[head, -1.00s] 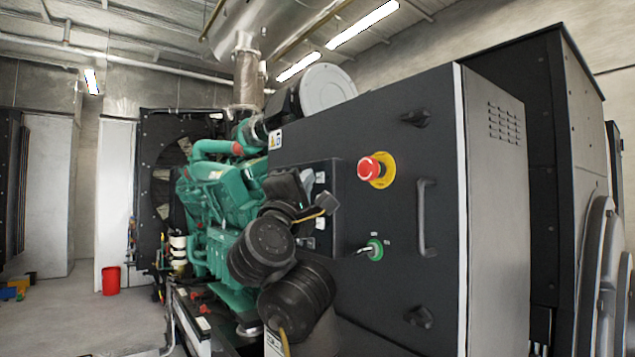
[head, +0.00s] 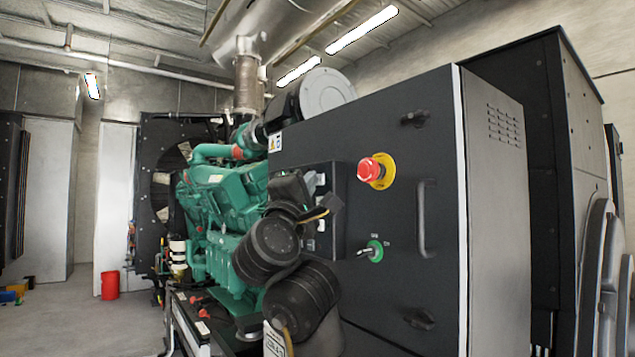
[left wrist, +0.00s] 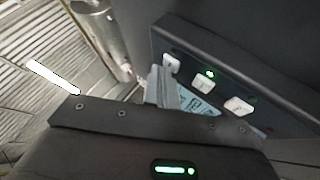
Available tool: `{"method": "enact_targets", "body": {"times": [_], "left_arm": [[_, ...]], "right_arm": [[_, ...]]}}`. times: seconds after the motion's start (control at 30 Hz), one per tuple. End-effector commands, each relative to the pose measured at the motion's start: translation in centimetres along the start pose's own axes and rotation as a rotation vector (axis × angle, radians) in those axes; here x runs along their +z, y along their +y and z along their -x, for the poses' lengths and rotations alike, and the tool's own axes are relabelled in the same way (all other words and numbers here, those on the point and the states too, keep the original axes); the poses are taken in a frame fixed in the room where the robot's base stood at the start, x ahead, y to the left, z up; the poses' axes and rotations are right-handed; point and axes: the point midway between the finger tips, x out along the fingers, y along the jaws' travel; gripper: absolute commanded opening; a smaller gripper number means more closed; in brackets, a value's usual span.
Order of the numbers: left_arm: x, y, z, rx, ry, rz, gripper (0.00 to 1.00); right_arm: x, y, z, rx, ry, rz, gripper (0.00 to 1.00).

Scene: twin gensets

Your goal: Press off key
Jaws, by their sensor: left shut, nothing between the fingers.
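The control panel (head: 338,190) is a dark box on the black cabinet's face, and my left gripper covers much of it in the head view. In the left wrist view, the panel (left wrist: 245,82) shows a row of pale keys, including a middle key (left wrist: 203,83) and a lower-right key (left wrist: 239,105). The key markings are too small to read, so I cannot tell which is the off key. My left gripper (left wrist: 162,86) is shut and empty, its fingertips in front of the panel near the keys and a pale-blue screen (left wrist: 199,106). Contact cannot be told.
A red emergency button (head: 370,170) on a yellow base sticks out right of the panel. The green engine (head: 215,200) stands left. A red bucket (head: 110,285) is on the floor.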

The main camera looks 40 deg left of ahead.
Motion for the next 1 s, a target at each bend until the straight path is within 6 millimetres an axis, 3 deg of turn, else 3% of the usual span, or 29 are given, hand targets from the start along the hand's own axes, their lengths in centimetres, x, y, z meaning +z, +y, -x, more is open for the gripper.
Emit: {"method": "enact_targets", "body": {"times": [0.37, 0.77, 1.0], "left_arm": [[0.2, -0.1, -0.2, 0.000, -0.001, 0.000, 0.00], [-0.6, 0.8, 0.8, 0.001, 0.000, 0.000, 0.00], [-0.7, 0.8, 1.1, 0.000, 0.000, -0.001, 0.00]], "right_arm": [[0.0, 0.0, -0.2, 0.000, 0.000, 0.000, 0.36], [-0.1, 0.0, 1.3, 0.000, 0.000, 0.000, 0.36], [-0.1, 0.0, 1.3, 0.000, 0.000, 0.000, 0.36]]}}
